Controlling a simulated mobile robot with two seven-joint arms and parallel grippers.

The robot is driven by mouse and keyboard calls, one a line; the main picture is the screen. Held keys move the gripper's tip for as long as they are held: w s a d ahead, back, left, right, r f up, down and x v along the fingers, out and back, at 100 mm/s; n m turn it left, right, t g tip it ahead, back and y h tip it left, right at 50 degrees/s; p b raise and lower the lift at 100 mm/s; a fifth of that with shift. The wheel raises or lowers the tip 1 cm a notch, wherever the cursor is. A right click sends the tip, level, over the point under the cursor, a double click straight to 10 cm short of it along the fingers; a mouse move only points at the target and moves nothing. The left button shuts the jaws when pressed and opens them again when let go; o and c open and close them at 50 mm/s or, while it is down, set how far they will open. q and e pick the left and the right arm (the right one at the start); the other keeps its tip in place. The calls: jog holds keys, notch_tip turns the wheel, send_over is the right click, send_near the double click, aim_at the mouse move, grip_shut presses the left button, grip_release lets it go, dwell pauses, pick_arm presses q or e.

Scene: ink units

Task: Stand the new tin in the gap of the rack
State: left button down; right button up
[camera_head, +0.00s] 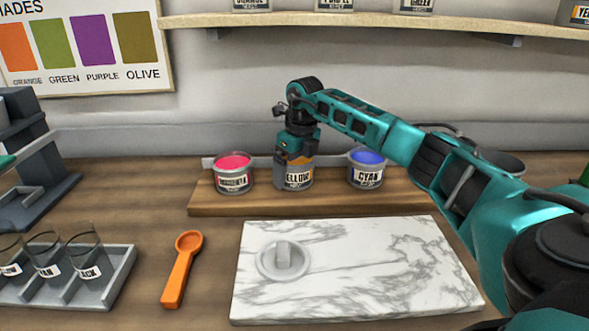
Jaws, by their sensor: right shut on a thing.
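The new tin, labelled yellow (296,178), is upright between the magenta tin (233,180) and the cyan tin (366,176) on the wooden rack (325,204). My right gripper (297,158) points down from above and is shut on the top of the yellow tin, hiding its upper part. The tin's base is about level with its neighbours' bases. I cannot tell whether it rests on the rack or hangs just above it. My left gripper is not in view.
A marble slab (375,275) with a round grey lid-like piece (283,260) lies in front of the rack. An orange scoop (182,270) and a grey tray (115,280) of labelled glasses lie left. A shelf (400,22) with tins runs above.

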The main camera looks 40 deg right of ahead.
jog(key=o, duration=1.1)
jog(key=shift+f, duration=0.1)
jog(key=r, duration=0.4)
jog(key=s+r, duration=0.1)
jog(key=r, duration=0.3)
jog(key=s+r, duration=0.1)
jog(key=r, duration=0.3)
jog(key=shift+r+p, duration=0.15)
jog(key=shift+p, duration=0.25)
